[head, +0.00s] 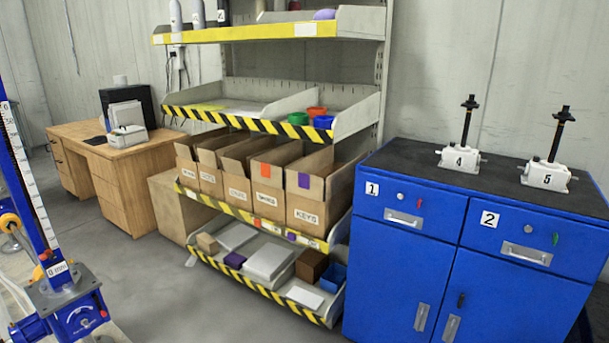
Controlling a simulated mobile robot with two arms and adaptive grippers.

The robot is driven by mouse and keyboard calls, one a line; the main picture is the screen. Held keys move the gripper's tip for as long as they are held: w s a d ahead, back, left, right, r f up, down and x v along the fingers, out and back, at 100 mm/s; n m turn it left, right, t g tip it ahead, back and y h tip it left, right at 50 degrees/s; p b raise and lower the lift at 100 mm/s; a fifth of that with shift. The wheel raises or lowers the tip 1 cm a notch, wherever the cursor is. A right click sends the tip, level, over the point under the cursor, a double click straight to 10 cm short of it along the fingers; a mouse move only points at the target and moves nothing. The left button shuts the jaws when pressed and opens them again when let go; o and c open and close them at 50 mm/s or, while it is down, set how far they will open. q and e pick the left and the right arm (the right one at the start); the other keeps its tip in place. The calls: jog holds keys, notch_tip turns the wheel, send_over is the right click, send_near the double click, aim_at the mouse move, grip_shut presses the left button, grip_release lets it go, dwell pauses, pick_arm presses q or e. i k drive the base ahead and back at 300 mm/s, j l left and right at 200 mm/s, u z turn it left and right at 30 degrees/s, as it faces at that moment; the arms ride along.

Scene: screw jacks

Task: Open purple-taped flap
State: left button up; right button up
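A purple tape patch (304,180) is on the upper front of the cardboard box labelled KEYS (308,217), the rightmost in a row of several boxes on a shelf. The taped part appears to be the upper front panel of that box; whether its flap is folded open or shut is hard to tell at this size. The box beside it on the left (266,199) carries an orange tape patch (265,170). Neither of my grippers is in view.
The shelf rack has striped edges (262,126). A blue cabinet (400,257) with two screw jacks on top (460,157) (547,178) stands close on the right. A blue device with a scale (75,310) is at the lower left. Grey floor is clear before the rack.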

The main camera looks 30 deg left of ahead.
aim_at(299, 184)
jog(key=u, duration=0.65)
jog(key=i+l+u, duration=0.1)
jog(key=u, duration=0.35)
jog(key=i+l+u, duration=0.15)
jog(key=u, duration=0.3)
jog(key=i+l+u, duration=0.2)
jog(key=u, duration=0.3)
jog(key=l+u, duration=0.3)
jog(key=u, duration=0.15)
jog(key=i, duration=0.05)
